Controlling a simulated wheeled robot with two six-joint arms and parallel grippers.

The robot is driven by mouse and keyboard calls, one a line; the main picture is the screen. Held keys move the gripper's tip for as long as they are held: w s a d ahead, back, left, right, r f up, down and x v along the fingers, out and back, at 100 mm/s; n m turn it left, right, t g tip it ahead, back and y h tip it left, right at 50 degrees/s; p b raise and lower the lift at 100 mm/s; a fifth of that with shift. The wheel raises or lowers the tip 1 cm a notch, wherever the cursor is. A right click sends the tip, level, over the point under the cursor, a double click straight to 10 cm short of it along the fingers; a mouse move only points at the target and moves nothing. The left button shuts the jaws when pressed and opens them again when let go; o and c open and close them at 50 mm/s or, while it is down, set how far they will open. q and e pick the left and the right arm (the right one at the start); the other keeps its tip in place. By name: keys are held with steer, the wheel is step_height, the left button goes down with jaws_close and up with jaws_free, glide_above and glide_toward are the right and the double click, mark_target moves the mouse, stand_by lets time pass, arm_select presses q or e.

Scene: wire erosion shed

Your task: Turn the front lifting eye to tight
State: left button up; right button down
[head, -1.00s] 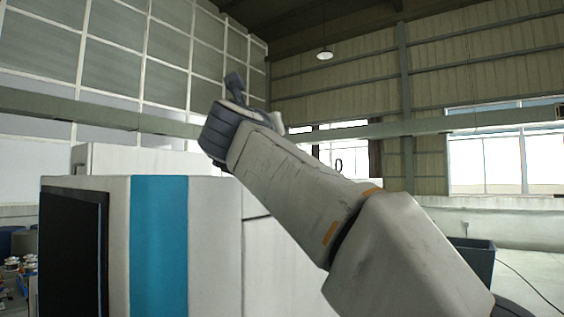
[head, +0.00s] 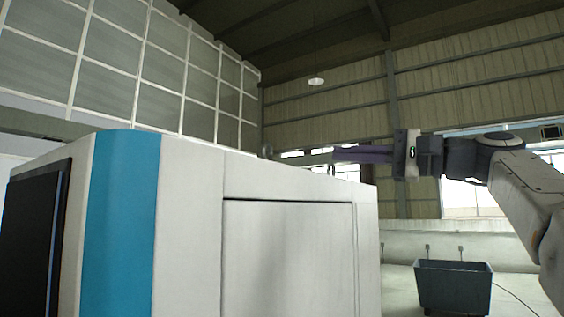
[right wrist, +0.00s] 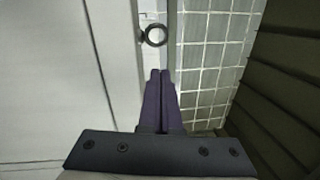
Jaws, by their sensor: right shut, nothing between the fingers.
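The white machine cabinet (head: 285,250) with a blue stripe fills the lower left of the head view. A small dark lifting eye (head: 267,151) stands up at its top edge. A second thin ring (head: 332,169) shows further right, just below my fingertips. I cannot tell which is the front one. My right gripper (head: 336,154) points left, with its purple fingers together and empty. In the right wrist view a dark lifting eye (right wrist: 156,35) is ahead of the shut fingertips (right wrist: 160,72), apart from them and slightly left. My left gripper is not seen.
A dark screen (head: 35,235) is on the machine's left face. A blue-grey bin (head: 453,284) stands on the floor at right, with a cable beside it. A lamp (head: 316,81) hangs far above.

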steer(key=shift+g, duration=0.4)
steer(key=p+x, duration=0.4)
steer(key=x, duration=0.5)
steer(key=shift+a, duration=0.15)
steer(key=a, duration=0.1)
steer(key=a+p, duration=0.1)
steer(key=shift+s+a+r, duration=0.15)
steer(key=shift+s+a, duration=0.1)
steer(key=shift+s, duration=0.15)
steer(key=shift+s+a, duration=0.1)
steer(key=shift+a, duration=0.5)
